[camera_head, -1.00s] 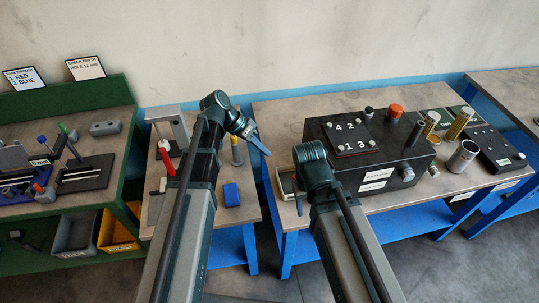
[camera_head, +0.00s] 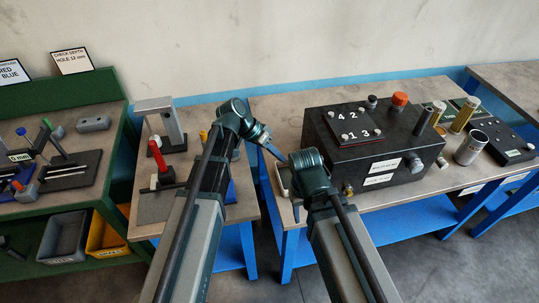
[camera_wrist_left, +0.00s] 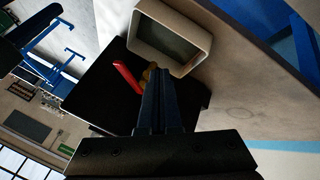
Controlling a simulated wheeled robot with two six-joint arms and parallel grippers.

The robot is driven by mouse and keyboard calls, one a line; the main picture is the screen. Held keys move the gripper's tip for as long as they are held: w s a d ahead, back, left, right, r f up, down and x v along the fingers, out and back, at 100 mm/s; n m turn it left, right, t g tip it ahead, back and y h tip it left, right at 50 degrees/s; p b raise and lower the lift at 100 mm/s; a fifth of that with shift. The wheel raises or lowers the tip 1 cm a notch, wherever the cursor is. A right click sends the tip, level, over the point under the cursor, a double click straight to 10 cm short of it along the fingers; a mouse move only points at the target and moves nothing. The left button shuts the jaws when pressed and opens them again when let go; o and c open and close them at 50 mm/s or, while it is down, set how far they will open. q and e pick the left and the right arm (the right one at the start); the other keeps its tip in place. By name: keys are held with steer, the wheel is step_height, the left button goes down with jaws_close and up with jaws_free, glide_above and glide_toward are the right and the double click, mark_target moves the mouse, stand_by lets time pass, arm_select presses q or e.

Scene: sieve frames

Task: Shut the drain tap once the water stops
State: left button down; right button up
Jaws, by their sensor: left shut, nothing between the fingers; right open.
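The black box (camera_head: 400,165) with a numbered top plate stands on the middle table. In the left wrist view, a red lever (camera_wrist_left: 126,76) with a brass fitting (camera_wrist_left: 150,72) shows against the dark box, beside a pale tray (camera_wrist_left: 185,22). I take these for the drain tap and its catch tray. My left gripper (camera_head: 284,158) is shut and empty, at the box's left end; its fingers (camera_wrist_left: 158,80) overlap the fitting in the wrist view, and contact cannot be told. My right gripper (camera_head: 297,212) is open at the table's front edge. I see no running water.
An orange-red knob (camera_head: 399,99) tops the box. Metal cylinders (camera_head: 470,148) stand to its right. My right arm is close to my left gripper.

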arm_select(q)
steer(key=shift+s+d+r, duration=0.1)
steer(key=shift+s+d, duration=0.45)
steer(key=shift+d, duration=0.25)
steer(key=shift+s+d+r, duration=0.1)
steer(key=shift+s+d, duration=0.45)
steer(key=shift+d, duration=0.2)
arm_select(e)
steer(key=shift+r, duration=0.15)
